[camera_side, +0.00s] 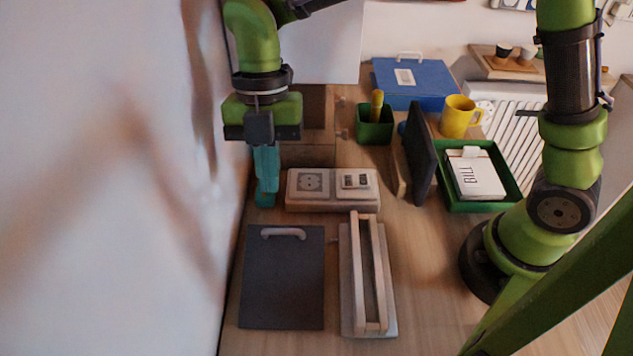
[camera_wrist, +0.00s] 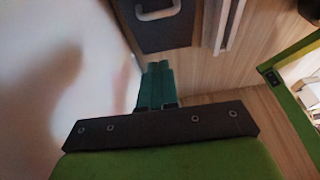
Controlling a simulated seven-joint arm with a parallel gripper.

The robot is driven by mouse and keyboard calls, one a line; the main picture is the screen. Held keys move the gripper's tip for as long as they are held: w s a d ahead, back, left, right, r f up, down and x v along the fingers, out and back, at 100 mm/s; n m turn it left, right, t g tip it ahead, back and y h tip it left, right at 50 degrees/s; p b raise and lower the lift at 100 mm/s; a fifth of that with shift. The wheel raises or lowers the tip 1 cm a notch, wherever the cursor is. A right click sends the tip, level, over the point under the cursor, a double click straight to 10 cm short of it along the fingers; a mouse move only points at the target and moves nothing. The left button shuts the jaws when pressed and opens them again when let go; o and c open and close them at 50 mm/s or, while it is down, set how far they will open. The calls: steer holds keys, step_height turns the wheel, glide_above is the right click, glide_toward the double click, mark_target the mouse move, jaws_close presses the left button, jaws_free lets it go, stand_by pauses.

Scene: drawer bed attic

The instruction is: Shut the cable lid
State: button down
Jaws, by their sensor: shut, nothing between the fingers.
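A dark grey flat panel (camera_side: 282,285) with a pale handle (camera_side: 283,233) along its far edge lies on the desk at lower left; it looks like the cable lid, though I cannot tell for sure whether it lies fully flat. In the wrist view the panel (camera_wrist: 175,38) and its handle (camera_wrist: 158,12) show at the top, partly cut off. My gripper (camera_side: 266,198) points down with its teal fingers together and empty. It is beyond the panel's handle edge, left of the socket block, apart from the panel. The closed fingertips also show in the wrist view (camera_wrist: 158,66).
A socket block (camera_side: 332,203) stands beyond the panel. A wooden frame on a grey base (camera_side: 356,295) lies right of it. Farther back are a green cup (camera_side: 374,130), dark upright screen (camera_side: 420,155), yellow mug (camera_side: 457,118), blue box (camera_side: 425,85) and green tray (camera_side: 482,207). A pale wall borders the left.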

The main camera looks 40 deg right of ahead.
glide_above(278, 230)
steer(key=s+a, duration=0.1)
step_height(278, 230, down, 7)
steer(key=shift+w+d+f, duration=0.15)
steer(key=shift+d+f, duration=0.05)
steer(key=shift+f, duration=0.35)
steer(key=shift+w+d+f, duration=0.15)
steer(key=shift+f, duration=0.4)
steer(key=shift+w+d+f, duration=0.2)
steer(key=shift+f, duration=0.3)
steer(key=shift+g+y, duration=0.8)
steer(key=shift+y, duration=0.1)
steer(key=shift+w+d+f, duration=0.35)
steer(key=shift+f, duration=0.45)
steer(key=shift+w+d+f, duration=0.3)
steer(key=shift+d+f, duration=0.05)
steer(key=shift+f, duration=0.5)
steer(key=shift+w+d+f, duration=0.35)
steer(key=shift+f, duration=0.45)
